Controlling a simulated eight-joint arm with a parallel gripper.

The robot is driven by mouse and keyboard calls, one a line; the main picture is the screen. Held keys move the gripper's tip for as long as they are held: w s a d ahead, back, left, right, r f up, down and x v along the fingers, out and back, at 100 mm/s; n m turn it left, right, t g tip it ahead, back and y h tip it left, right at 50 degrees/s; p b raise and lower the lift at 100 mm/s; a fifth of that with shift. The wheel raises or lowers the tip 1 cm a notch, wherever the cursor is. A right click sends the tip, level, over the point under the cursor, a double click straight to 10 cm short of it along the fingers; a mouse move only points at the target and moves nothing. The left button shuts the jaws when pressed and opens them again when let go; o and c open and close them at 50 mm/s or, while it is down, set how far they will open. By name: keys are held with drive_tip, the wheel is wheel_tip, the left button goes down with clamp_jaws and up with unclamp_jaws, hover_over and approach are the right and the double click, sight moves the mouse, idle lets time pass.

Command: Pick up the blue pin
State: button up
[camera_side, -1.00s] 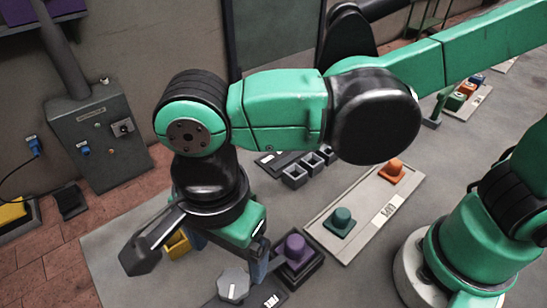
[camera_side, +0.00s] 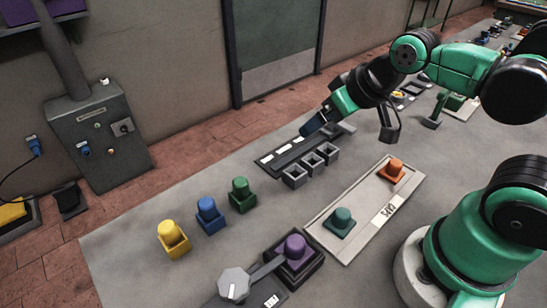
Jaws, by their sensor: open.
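The blue pin (camera_side: 207,208) stands upright in a blue square holder (camera_side: 211,225) on the grey table. It sits between a yellow pin (camera_side: 167,231) in a yellow holder and a green pin (camera_side: 240,187) in a green holder. My gripper (camera_side: 314,127) is well away, up and to the right of the blue pin, above the dark strip at the table's back. It is open, and nothing shows between its fingers; the gap itself is hard to see from this side.
A purple pin (camera_side: 295,246) sits in a dark block beside a grey knob (camera_side: 234,283) with a lever. A pale tray (camera_side: 345,243) holds a teal pin (camera_side: 342,217) and an orange pin (camera_side: 395,167). Empty grey cups (camera_side: 312,165) stand by the dark strip (camera_side: 290,150).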

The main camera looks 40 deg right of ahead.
drive_tip(key=shift+c, duration=0.3)
drive_tip(key=shift+c, duration=0.7)
